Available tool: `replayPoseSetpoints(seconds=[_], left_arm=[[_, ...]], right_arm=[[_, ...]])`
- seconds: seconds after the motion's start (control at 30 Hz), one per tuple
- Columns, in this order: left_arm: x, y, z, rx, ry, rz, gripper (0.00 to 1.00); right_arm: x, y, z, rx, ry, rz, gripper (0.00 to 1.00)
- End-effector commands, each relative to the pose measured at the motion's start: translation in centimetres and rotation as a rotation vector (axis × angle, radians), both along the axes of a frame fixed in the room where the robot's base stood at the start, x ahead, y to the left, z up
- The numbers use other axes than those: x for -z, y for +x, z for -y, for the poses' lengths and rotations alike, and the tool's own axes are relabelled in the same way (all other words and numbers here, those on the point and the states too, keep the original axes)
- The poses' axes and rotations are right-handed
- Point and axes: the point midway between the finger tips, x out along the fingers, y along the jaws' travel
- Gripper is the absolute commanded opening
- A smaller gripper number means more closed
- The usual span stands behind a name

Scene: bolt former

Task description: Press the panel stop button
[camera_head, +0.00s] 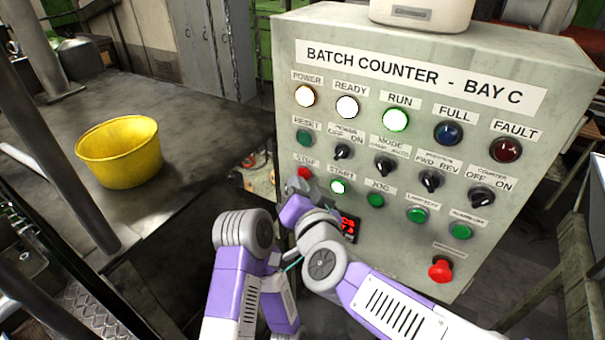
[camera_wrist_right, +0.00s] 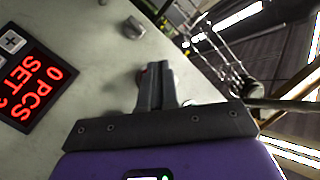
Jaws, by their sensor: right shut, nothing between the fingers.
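The control panel (camera_head: 400,215) is a pale box headed "BATCH COUNTER - BAY C". The red stop button (camera_head: 304,172) sits under the STOP label at its left edge, partly hidden by my right gripper. My right gripper (camera_head: 297,184) is shut and empty, with its fingertips right at the stop button. In the right wrist view, the closed fingers (camera_wrist_right: 156,80) point at the panel face, and a sliver of red (camera_wrist_right: 143,73) shows beside the tips. I cannot tell whether they touch the button. My left gripper is not in view.
The lit start button (camera_head: 337,187) is just right of the stop button. A red mushroom button (camera_head: 441,268) sits low on the panel. A red-digit display (camera_head: 348,228) is beside my right wrist. A yellow bucket (camera_head: 120,158) stands on the dark table (camera_head: 215,110) at left.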

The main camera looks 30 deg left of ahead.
Motion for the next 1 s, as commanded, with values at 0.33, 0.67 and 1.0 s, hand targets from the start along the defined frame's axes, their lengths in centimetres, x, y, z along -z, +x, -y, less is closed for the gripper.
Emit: replayPoseSetpoints(seconds=[0.33, 0.67, 1.0], left_arm=[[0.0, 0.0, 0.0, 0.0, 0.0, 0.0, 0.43], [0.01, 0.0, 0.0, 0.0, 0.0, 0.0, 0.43], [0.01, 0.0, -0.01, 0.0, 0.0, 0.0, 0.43]], right_arm=[[0.0, 0.0, 0.0, 0.0, 0.0, 0.0, 0.0], [0.0, 0.73, 0.06, 0.0, 0.0, 0.0, 0.0], [0.0, 0.93, 0.09, 0.0, 0.0, 0.0, 0.0]])
